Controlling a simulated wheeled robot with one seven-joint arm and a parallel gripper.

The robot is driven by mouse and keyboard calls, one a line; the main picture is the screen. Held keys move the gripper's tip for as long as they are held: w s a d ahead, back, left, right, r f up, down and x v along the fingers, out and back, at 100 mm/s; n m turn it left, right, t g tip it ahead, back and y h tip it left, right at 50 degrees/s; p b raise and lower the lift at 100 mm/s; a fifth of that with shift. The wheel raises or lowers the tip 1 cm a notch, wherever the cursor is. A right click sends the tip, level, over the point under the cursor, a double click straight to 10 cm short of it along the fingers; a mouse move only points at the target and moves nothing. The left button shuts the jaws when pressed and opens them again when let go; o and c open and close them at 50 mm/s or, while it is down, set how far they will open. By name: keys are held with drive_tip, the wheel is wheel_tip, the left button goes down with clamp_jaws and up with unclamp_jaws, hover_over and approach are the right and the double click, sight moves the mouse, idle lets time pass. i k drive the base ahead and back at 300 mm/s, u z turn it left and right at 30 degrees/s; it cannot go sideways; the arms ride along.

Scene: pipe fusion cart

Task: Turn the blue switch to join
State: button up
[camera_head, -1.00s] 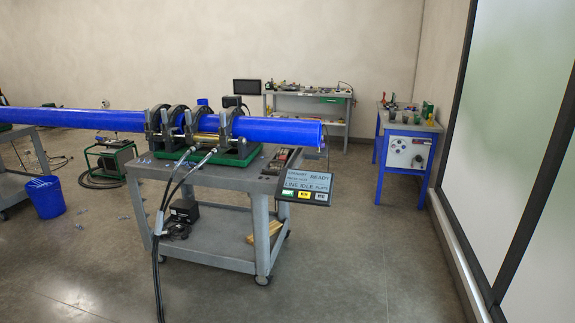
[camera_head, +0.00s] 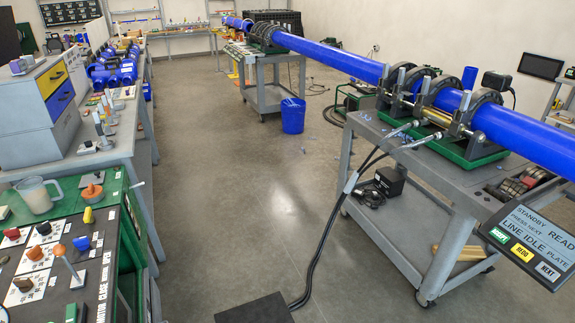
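The print on the plates is too small to read surely. My gripper is in neither frame.
A grey cart (camera_head: 455,225) on the right carries clamps, a long blue pipe (camera_head: 345,62) and a display (camera_head: 530,243) reading "LINE IDLE". Black hoses (camera_head: 325,240) hang to the floor. A blue bucket (camera_head: 292,115) stands farther back. The middle floor is clear.

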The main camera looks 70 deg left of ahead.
sight(83, 243)
drive_tip(key=u, duration=2.6)
drive_tip(key=i, duration=2.2)
drive_tip(key=u, duration=3.45)
drive_tip(key=i, duration=0.5)
drive_tip(key=z, duration=0.1)
